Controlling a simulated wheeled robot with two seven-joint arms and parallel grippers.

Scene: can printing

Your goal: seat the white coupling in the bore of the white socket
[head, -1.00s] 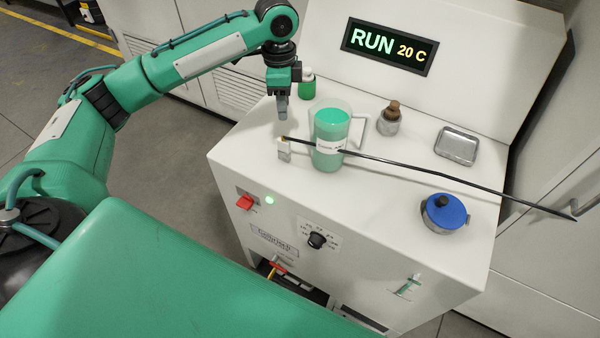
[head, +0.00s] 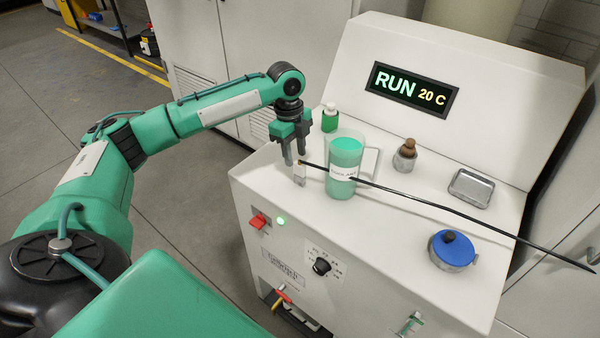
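A small white piece (head: 299,174) stands at the left edge of the white machine top, at the left end of a thin black hose (head: 432,204). I cannot tell whether this piece is the coupling, the socket or both; no bore shows at this size. My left gripper (head: 295,158) points down right at this piece, with its two dark fingers apart. One finger is on the piece's left, the other just behind or above it. I cannot see whether they touch it. My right gripper is out of view.
A green bottle (head: 330,119), a brown-stoppered jar (head: 405,155), a metal tray (head: 471,187) and a blue-lidded pot (head: 453,250) stand around. The display (head: 412,90) reads RUN 20 C.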

